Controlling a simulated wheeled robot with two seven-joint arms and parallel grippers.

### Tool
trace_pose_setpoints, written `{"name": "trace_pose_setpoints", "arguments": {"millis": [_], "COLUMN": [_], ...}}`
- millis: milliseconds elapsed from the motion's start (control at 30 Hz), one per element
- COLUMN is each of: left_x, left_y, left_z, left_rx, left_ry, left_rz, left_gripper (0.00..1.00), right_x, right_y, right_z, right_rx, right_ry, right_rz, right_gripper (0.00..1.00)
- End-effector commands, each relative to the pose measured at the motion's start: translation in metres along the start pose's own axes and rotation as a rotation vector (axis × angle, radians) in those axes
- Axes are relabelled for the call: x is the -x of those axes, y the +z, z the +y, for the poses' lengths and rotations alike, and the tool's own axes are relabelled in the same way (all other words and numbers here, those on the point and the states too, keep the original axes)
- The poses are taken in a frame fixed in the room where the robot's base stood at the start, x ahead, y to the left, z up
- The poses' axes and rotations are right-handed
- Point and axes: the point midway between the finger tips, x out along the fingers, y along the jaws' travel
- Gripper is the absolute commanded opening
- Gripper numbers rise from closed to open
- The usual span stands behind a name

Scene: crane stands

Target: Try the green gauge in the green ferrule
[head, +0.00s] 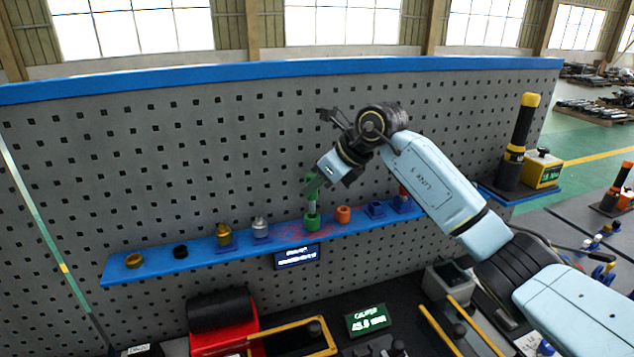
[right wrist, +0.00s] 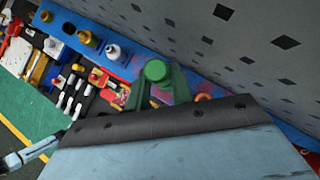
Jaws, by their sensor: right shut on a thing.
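The green ferrule (head: 312,223) stands on the blue shelf (head: 160,263), near the middle of the panel. The green gauge (right wrist: 156,71) is held in my right gripper (head: 316,187); its round green top shows between the two fingers in the right wrist view. In the head view its grey shank (head: 312,206) points down, nearly upright, directly above the green ferrule. The lower end of the shank meets the ferrule's mouth in the picture; I cannot tell whether it is inside. My left gripper is not in view.
An orange ferrule (head: 343,214) stands close to the right, with dark blue holders (head: 375,209) beyond it. To the left are a silver piece (head: 260,228), a brass piece (head: 223,234), a black ring (head: 180,251) and a gold ring (head: 134,260). The grey pegboard (head: 150,150) rises close behind.

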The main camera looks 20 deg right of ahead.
Motion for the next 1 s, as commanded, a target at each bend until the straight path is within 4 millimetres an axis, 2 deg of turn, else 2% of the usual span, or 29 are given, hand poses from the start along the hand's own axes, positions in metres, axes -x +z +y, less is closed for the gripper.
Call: {"name": "trace_pose_setpoints", "arguments": {"millis": [1000], "left_x": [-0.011], "left_y": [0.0], "left_z": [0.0], "left_rx": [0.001], "left_ry": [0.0], "left_rz": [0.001], "left_gripper": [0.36], "right_x": [-0.012], "right_y": [-0.01], "right_z": [0.0], "right_rx": [0.0], "right_ry": [0.0], "right_rz": [0.0], "right_gripper": [0.0]}}
